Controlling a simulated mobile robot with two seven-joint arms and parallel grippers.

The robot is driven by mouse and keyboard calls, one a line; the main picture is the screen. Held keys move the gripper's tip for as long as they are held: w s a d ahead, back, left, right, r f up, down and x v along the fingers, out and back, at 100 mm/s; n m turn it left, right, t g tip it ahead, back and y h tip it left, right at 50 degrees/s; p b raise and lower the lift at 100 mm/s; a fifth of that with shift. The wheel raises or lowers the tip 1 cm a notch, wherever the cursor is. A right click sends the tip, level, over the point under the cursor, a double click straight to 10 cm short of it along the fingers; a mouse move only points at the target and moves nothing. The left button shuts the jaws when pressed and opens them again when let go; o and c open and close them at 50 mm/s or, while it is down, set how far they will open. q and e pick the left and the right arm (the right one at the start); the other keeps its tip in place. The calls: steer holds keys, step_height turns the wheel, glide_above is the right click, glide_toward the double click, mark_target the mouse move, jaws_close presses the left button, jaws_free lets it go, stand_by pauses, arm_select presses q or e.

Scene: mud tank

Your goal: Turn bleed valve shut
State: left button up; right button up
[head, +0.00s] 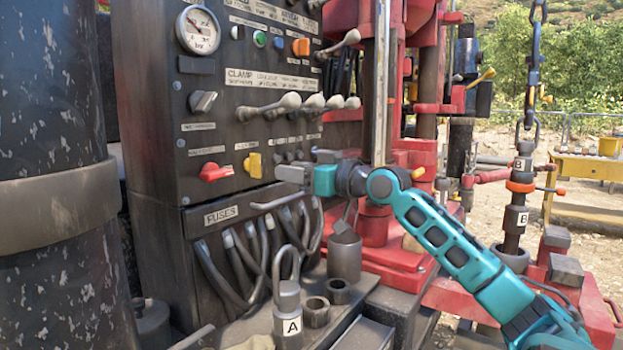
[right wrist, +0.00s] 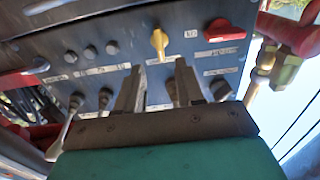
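A yellow knob (head: 253,165) and a red knob (head: 214,172) sit on the lower part of the dark control panel (head: 160,110). I cannot read which label marks the bleed valve. My right gripper (head: 284,174) is in front of the panel, to the right of the yellow knob, its fingers pointing left at it. In the right wrist view its two fingers (right wrist: 158,66) are apart with nothing between them. The yellow knob (right wrist: 159,42) shows just beyond the gap, and the red knob (right wrist: 230,32) is to its right. My left gripper is not in view.
A row of levers (head: 290,103) juts from the panel above my right gripper. Hoses (head: 240,260) hang below it. A padlock-shaped weight marked A (head: 288,315) stands on the ledge. The red machine frame (head: 410,160) is close behind my arm.

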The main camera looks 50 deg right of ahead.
steer(key=shift+s+d, duration=0.15)
steer(key=shift+s, duration=0.8)
steer(key=shift+s+d, duration=0.1)
steer(key=shift+s, duration=0.85)
